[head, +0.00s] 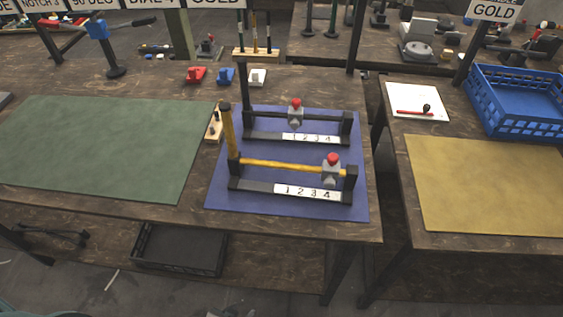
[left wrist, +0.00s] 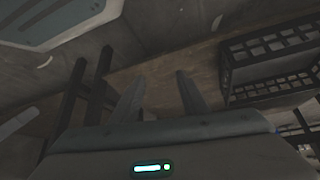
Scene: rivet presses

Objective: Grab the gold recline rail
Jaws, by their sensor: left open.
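The gold recline rail (head: 278,166) lies in the nearer black stand on the blue mat (head: 222,201), with a gold upright (head: 230,135) at its left end. A grey slider with a red knob (head: 331,168) sits near its right end, above a white strip marked 1 2 3 4. A similar black rail (head: 325,117) stands behind it. In the left wrist view my left gripper (left wrist: 160,92) is open, its two fingers apart with nothing between them. The gold rail does not show in that view. My right gripper is not in view.
A green mat (head: 95,145) lies left of the stands. A second table at right has a gold mat (head: 490,185) and a blue crate (head: 515,125). A black crate (head: 180,265) sits on the shelf below; a black crate (left wrist: 265,60) also shows in the left wrist view.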

